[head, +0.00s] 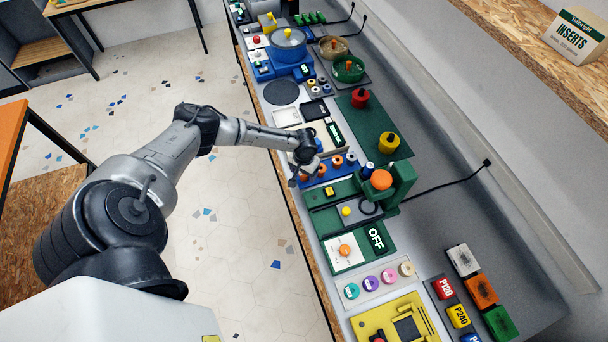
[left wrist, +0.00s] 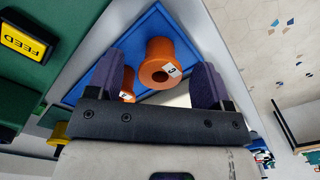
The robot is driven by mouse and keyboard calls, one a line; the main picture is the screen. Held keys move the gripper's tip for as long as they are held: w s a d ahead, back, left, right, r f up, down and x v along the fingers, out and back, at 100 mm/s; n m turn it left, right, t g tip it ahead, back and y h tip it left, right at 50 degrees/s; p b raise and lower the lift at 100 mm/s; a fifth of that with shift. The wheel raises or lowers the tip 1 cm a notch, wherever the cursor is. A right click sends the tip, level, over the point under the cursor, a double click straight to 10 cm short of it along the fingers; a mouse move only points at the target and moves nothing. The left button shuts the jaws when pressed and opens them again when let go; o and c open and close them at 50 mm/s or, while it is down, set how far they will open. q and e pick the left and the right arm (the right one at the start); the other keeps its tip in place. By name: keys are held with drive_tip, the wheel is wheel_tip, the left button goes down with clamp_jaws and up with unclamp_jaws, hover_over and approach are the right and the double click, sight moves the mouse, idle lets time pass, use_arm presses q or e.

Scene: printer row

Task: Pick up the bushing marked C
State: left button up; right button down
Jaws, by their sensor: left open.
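An orange flanged bushing (left wrist: 168,62) shows in the left wrist view, with a white label whose dark character looks like a C, though I cannot read it surely. It stands on a blue tray (left wrist: 130,35). A second orange bushing (left wrist: 127,96) is partly hidden behind my gripper's body. My left gripper (left wrist: 152,80) is open, one dark finger on each side of the first bushing in this view; I cannot tell how far apart they are. In the head view, my left gripper (head: 303,172) is over the near-left part of the tray, where several orange bushings show. My right gripper is out of view.
A green machine (head: 399,185) with an orange knob stands right of the tray, and a FEED button (left wrist: 22,42) shows beside it. The long bench is crowded with small devices. Open floor (head: 235,225) lies left of the bench.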

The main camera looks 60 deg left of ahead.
use_arm(q)
drive_tip(key=shift+f, duration=0.4)
drive_tip(key=c, duration=1)
